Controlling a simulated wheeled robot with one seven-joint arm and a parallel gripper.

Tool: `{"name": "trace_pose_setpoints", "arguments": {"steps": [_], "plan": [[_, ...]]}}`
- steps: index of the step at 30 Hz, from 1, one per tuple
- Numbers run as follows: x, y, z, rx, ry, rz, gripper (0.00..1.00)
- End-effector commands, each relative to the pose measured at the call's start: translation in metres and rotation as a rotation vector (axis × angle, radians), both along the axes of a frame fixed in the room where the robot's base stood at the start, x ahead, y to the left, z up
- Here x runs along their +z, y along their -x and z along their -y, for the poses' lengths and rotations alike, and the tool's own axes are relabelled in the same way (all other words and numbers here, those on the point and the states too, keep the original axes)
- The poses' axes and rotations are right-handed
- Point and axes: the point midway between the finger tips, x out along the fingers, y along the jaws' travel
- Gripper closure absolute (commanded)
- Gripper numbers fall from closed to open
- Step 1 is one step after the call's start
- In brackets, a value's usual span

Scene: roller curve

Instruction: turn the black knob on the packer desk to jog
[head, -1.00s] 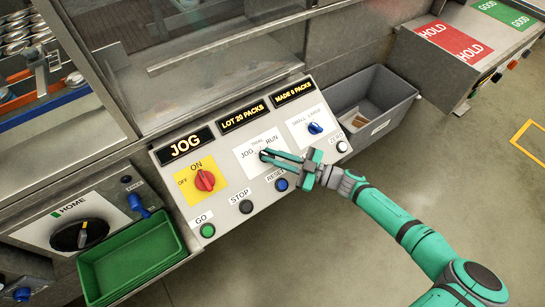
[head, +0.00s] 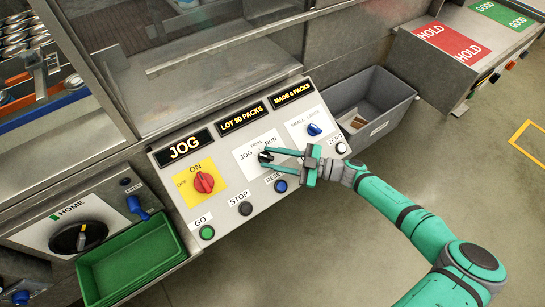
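The packer desk (head: 231,211) is a sloped grey panel with a lit display (head: 186,146) at its upper left reading JOG. The black knob (head: 265,156) sits on a white plate marked JOG and RUN, in the middle of the panel. My green gripper (head: 268,157) reaches in from the right. Its two fingers are spread apart, one on the upper side and one on the lower side of the knob, with a visible gap. The knob's pointer direction is too small to tell for sure.
A red ON/OFF switch (head: 204,182) and a blue selector (head: 314,129) flank the knob. Green GO (head: 207,233), black STOP (head: 245,208) and blue RESET (head: 280,186) buttons lie below. A grey bin (head: 372,105) stands right, a green tray (head: 130,262) lower left.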

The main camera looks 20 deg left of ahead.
Motion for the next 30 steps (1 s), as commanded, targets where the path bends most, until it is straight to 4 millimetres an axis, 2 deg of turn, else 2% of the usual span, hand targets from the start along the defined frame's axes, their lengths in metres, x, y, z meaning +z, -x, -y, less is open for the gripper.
{"name": "trace_pose_setpoints", "arguments": {"steps": [7, 11, 24, 30], "plan": [[0.001, 0.000, 0.000, 0.000, -0.003, 0.000, 0.69], [0.001, -0.001, 0.008, -0.001, -0.003, 0.000, 0.69], [0.001, -0.006, 0.083, -0.003, -0.001, 0.000, 0.69], [0.001, -0.007, 0.103, -0.002, -0.002, 0.000, 0.69]]}}
